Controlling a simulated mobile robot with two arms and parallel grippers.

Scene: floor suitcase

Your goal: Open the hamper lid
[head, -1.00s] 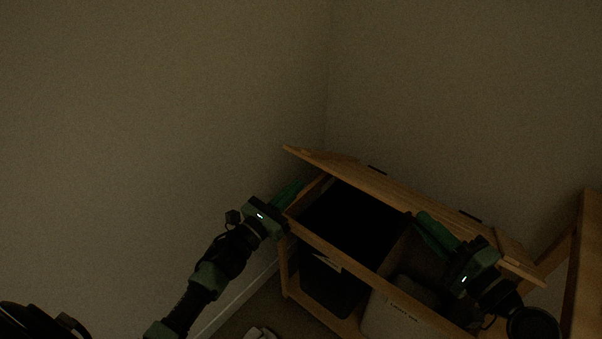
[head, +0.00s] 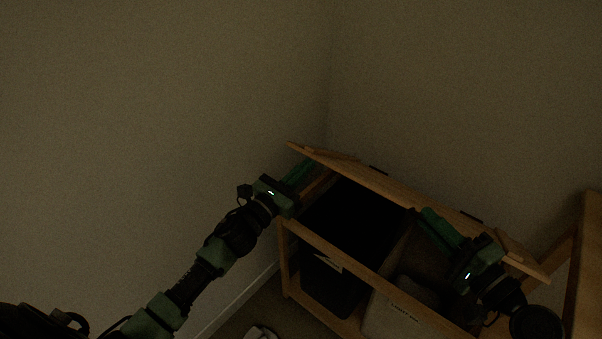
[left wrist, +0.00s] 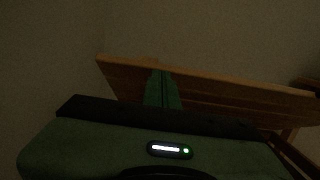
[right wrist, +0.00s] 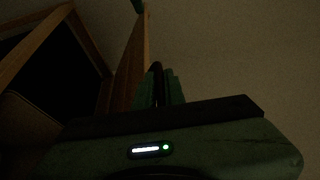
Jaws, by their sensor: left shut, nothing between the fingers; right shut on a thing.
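The hamper's wooden lid (head: 385,188) is raised and tilted above the wooden frame (head: 345,256), with the opening showing under it. My left gripper (head: 303,170) is shut and empty, its fingertips at the lid's left end, under or against it; contact cannot be told. In the left wrist view the lid (left wrist: 225,92) spans behind the closed fingers (left wrist: 162,88).
A dark bin (head: 330,285) and a light bin (head: 390,315) hang in the frame. Walls stand close behind and to the left. A wooden piece of furniture (head: 588,255) is at the right. A pale item (head: 262,332) lies on the floor.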

